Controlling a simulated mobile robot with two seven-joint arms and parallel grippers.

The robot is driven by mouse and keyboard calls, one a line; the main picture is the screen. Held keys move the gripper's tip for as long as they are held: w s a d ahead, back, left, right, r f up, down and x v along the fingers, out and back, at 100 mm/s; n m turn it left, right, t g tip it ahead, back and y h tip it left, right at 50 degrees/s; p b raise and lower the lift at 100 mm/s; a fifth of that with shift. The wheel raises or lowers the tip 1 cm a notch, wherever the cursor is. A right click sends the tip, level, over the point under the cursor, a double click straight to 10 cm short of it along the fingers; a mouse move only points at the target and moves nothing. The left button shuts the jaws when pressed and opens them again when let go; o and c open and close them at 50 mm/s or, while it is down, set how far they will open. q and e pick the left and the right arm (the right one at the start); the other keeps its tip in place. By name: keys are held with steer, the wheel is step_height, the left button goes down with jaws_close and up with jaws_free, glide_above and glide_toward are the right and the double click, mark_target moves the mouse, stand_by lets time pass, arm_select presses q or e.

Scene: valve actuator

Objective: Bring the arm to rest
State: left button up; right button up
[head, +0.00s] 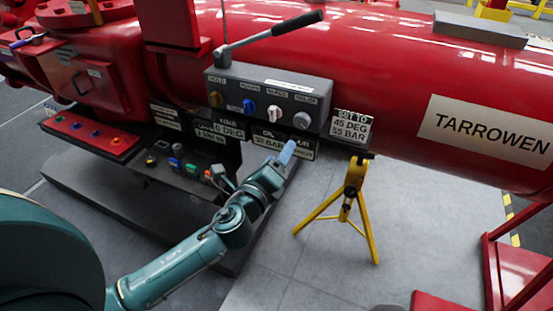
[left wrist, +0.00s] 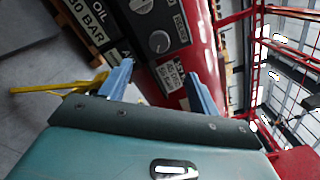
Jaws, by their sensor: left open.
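My left arm (head: 185,262) comes in from the lower left in the head view and reaches up and right. My left gripper (head: 287,153) is in front of the lower edge of the grey control box (head: 262,92), below its right-hand grey knob (head: 302,120). In the left wrist view, the blue fingers of this gripper (left wrist: 160,70) stand wide apart with nothing between them. The grey knob (left wrist: 159,41) shows beyond the fingers there, with a gap visible. My right gripper is not in view.
A lever handle (head: 270,33) rises from the control box on the red pipe (head: 400,70). A yellow tripod stand (head: 350,195) is right of the gripper. A lower panel with knobs (head: 185,165) is left of it. Grey floor (head: 415,225) lies open at the right.

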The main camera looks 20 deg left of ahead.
arm_select(q)
steer(key=shift+s, duration=0.15)
stand_by(0.3)
steer(key=s+d+f+n+g+h+p, duration=0.1)
steer(key=s+d+f+n+g, duration=0.1)
steer(key=s+f+n, duration=0.6)
steer(key=s+d+f+n+g+h+p, duration=0.1)
steer(key=s+d+f+n+g, duration=0.2)
steer(key=s+f+n+g, duration=0.2)
steer(key=s+f+n, duration=0.3)
steer(key=s+n, duration=0.4)
steer(key=n, duration=0.2)
steer(key=shift+s+n+h, duration=0.15)
steer(key=shift+n+h, duration=0.25)
